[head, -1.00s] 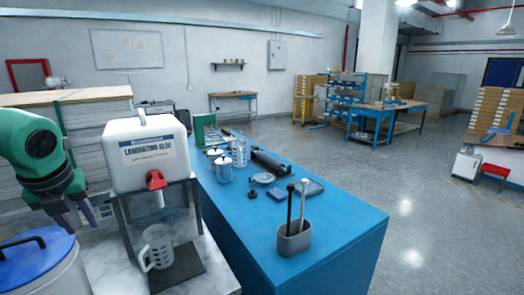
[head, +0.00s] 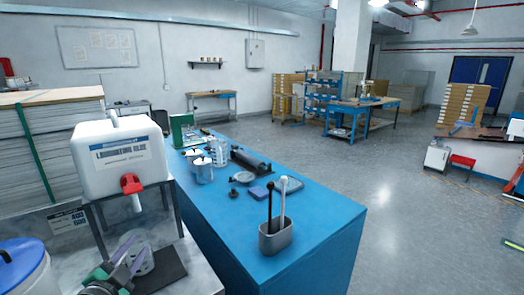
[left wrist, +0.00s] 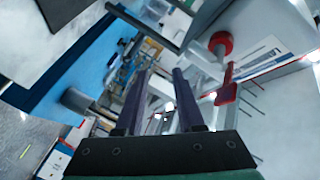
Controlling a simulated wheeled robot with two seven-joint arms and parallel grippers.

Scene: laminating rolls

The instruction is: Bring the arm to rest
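My left gripper (head: 130,252) is low at the left of the head view, in front of the clear measuring jug (head: 140,262) under the glue dispenser. In the left wrist view the two dark purple fingers of the gripper (left wrist: 163,78) stand apart with nothing between them. It is open and empty; I cannot tell whether it touches the jug. The white laminating glue container (head: 118,155) with its red tap (head: 131,184) stands on a metal frame above the jug. The red tap also shows in the left wrist view (left wrist: 222,43). My right gripper is not in view.
A blue bench (head: 310,230) holds a grey cup (head: 276,238) with two upright handled tools, metal pots (head: 203,170) and a dark roller (head: 250,160). A blue-lidded bucket (head: 22,265) is at the lower left. Open floor (head: 410,200) lies to the right.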

